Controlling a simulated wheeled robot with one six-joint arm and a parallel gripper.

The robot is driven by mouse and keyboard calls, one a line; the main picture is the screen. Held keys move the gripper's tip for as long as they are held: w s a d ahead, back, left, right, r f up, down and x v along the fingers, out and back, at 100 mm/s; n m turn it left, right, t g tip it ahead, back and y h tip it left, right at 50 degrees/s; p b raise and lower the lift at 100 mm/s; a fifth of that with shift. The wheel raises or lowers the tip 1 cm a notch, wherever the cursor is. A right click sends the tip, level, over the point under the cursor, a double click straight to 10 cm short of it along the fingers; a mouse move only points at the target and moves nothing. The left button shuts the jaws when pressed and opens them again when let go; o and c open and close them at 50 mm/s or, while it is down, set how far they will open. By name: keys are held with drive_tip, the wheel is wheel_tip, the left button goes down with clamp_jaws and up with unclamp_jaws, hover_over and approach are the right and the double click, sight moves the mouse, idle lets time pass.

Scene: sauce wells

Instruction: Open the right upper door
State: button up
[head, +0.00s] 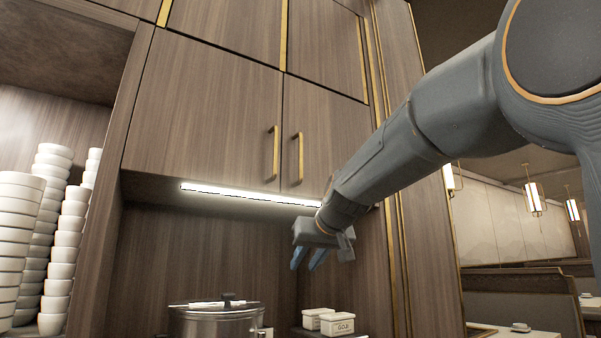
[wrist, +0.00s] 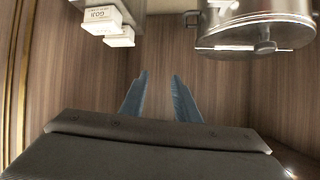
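The right upper door (head: 323,130) is a brown wood panel with a vertical gold handle (head: 299,158) near its lower left edge. It looks shut, level with the left upper door (head: 200,110), which has its own gold handle (head: 275,152). My gripper (head: 309,262) is below the doors, in front of the recess, apart from the handle and pointing down. In the wrist view its two blue-grey fingers (wrist: 158,98) stand apart with nothing between them. My arm covers the lower right part of the right door in the head view.
A lit strip (head: 250,195) runs under the cabinet. A steel pot (head: 217,320) with a lid and white labelled boxes (head: 330,321) stand below; both show in the wrist view. Stacked white bowls (head: 62,240) fill the left shelf. A dining area lies at right.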

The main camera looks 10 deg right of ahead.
wheel_tip(320, 180, up, 18)
drive_tip(key=s+t, duration=0.1)
drive_tip(key=t, duration=0.2)
drive_tip(key=n+t+p, duration=0.1)
drive_tip(key=t, duration=0.2)
approach(301, 147)
drive_tip(key=w, duration=0.4)
drive_tip(key=shift+y, duration=0.4)
drive_tip(key=w+p, duration=0.1)
drive_tip(key=w, duration=0.1)
drive_tip(key=w+p, duration=0.1)
drive_tip(key=w, duration=0.3)
drive_tip(key=shift+w+a+p, duration=0.3)
drive_tip(key=shift+a+p, duration=0.1)
clamp_jaws()
